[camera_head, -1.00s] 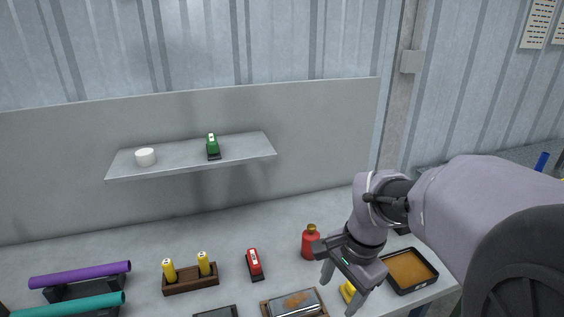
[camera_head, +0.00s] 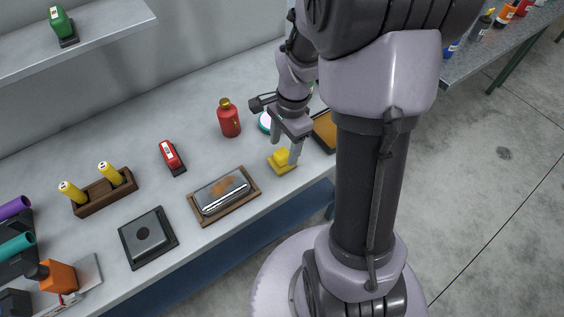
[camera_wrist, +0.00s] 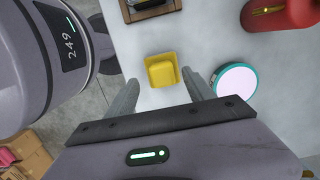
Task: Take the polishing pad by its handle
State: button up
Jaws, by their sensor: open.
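The polishing pad appears to be the yellow block (camera_head: 282,161) with a raised smaller block on top as its handle. It lies on the grey bench near the front edge, right of the wood-framed tray. In the wrist view the yellow pad (camera_wrist: 162,70) shows ahead of and between my fingertips, with its raised part facing me. My gripper (camera_head: 284,151) is open and empty, pointing down over the pad. In the wrist view its two fingers (camera_wrist: 160,80) are spread wider than the pad. I cannot tell the exact height gap.
A teal-rimmed round tin (camera_wrist: 235,80) is close to my right finger in the wrist view. A red bottle (camera_head: 229,118) stands behind left. The wood-framed tray with a metal part (camera_head: 222,191) is left of the pad; an orange-filled black tray (camera_head: 326,131) is right.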

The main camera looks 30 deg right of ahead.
aim_at(282, 153)
jog(key=f, duration=0.2)
jog(key=f+b, duration=0.1)
jog(key=shift+w+a+f+b, duration=0.2)
jog(key=shift+f+b, duration=0.1)
jog(key=shift+f, duration=0.1)
jog(key=shift+r, duration=0.15)
grip_shut()
